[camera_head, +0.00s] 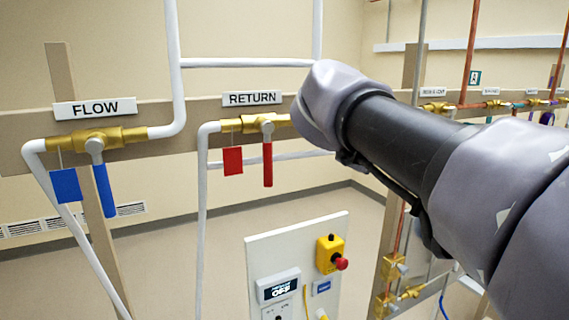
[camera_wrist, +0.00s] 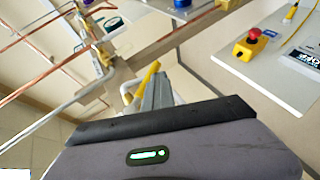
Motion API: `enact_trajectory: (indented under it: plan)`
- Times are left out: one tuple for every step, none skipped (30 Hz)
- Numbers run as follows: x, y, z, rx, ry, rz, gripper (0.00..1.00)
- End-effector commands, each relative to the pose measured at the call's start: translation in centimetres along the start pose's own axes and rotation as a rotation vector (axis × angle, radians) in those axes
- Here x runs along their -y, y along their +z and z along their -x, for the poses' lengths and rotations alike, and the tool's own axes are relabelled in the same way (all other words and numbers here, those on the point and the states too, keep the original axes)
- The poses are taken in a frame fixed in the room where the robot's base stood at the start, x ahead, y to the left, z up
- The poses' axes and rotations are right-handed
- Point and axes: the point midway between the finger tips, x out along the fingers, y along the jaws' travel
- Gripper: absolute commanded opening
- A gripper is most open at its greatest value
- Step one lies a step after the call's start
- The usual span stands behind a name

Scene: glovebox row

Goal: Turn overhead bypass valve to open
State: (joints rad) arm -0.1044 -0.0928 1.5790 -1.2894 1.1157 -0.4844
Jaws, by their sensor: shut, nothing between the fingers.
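In the wrist view a yellow bar (camera_wrist: 146,77), which looks like a valve lever, stands just beyond my gripper (camera_wrist: 158,90), close beside a white pipe (camera_wrist: 127,93). I cannot tell whether the bar touches the fingers, or whether it belongs to the bypass valve. My gripper is shut and empty. In the head view my arm crosses the right side, and the gripper is hidden. No overhead bypass valve can be made out there.
A FLOW valve (camera_head: 98,138) has a blue lever (camera_head: 104,190). A RETURN valve (camera_head: 255,123) has a red lever (camera_head: 267,165); both levers hang down. A panel (camera_head: 262,252) below carries a red-buttoned yellow box (camera_head: 329,254). Copper pipes (camera_head: 473,48) run at right.

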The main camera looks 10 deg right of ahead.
Motion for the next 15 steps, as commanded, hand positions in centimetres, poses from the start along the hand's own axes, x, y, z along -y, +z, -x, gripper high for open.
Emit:
enact_trajectory:
  plan:
    - [0.9, 0.3, -0.6, -0.002, 0.035, 0.018, 0.0]
    - [0.9, 0.4, -0.7, -0.003, 0.061, 0.031, 0.0]
    - [0.8, 0.5, -0.9, -0.003, 0.095, 0.048, 0.0]
    - [0.8, 0.6, -1.0, -0.003, 0.12, 0.061, 0.0]
    - [0.7, 0.6, -1.2, -0.004, 0.146, 0.074, 0.0]
    - [0.6, 0.7, -1.3, -0.005, 0.18, 0.091, 0.0]
    - [0.5, 0.8, -1.4, -0.006, 0.205, 0.104, 0.0]
    - [0.4, 0.8, -1.5, -0.006, 0.23, 0.118, 0.0]
    - [0.3, 0.9, -1.6, -0.007, 0.264, 0.135, 0.0]
    - [0.2, 0.9, -1.7, -0.008, 0.29, 0.148, 0.0]
    - [0.0, 1.0, -1.8, -0.008, 0.315, 0.161, 0.0]
    - [-0.1, 1.1, -1.9, -0.009, 0.349, 0.179, 0.0]
    - [-0.2, 1.1, -2.0, -0.01, 0.375, 0.193, 0.0]
    - [-0.3, 1.1, -2.1, -0.011, 0.399, 0.205, 0.0]
    - [-0.5, 1.2, -2.2, -0.011, 0.431, 0.222, 0.0]
